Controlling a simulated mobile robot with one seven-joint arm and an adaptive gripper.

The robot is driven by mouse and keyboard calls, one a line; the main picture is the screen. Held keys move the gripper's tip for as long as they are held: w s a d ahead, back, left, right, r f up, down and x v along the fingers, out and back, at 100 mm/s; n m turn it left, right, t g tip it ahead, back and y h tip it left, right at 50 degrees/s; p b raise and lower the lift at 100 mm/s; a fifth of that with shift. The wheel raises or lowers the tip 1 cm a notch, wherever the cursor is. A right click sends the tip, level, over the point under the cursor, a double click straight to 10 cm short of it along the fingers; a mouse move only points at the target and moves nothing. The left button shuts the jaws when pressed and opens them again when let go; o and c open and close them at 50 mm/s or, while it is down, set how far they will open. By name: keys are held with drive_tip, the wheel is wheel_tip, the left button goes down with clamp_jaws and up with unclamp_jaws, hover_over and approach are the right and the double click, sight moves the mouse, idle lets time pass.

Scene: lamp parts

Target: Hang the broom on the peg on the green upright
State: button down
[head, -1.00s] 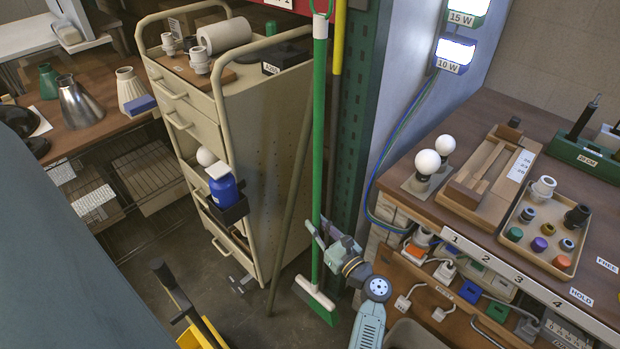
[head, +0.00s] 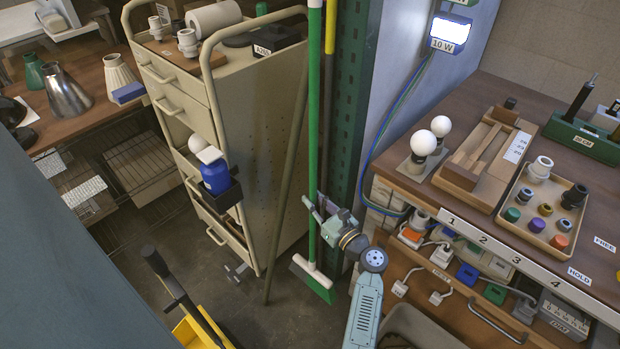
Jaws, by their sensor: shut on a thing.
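The broom (head: 314,130) has a long green handle and a pale head with green bristles (head: 318,285) at the bottom. It stands nearly vertical in front of the dark green perforated upright (head: 352,110). My gripper (head: 315,214) is shut on the lower part of the handle, a little above the head. The top of the broom is cut off by the picture's upper edge. The peg does not show. I cannot tell whether the bristles touch the floor.
A beige drawer cart (head: 262,140) stands to the left, with a brown pole (head: 288,180) leaning beside it. A yellow pole (head: 331,25) is behind the broom. A workbench (head: 440,205) with lamp parts is at the right. A yellow bucket (head: 190,335) is at lower left.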

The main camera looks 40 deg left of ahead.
drive_tip(key=shift+w+d+f+b, duration=0.1)
drive_tip(key=shift+w+f+b, duration=0.1)
drive_tip(key=shift+w+b, duration=0.6)
drive_tip(key=shift+w+d+f+b, duration=0.15)
drive_tip(key=shift+w+b, duration=0.25)
drive_tip(key=shift+w, duration=0.85)
drive_tip(key=shift+w+f+b, duration=0.2)
drive_tip(key=shift+w+b, duration=0.4)
drive_tip(key=shift+w, duration=0.4)
drive_tip(key=c, duration=1.4)
unclamp_jaws()
drive_tip(key=shift+f, duration=0.1)
drive_tip(key=shift+c, duration=0.2)
drive_tip(key=v, duration=1.2)
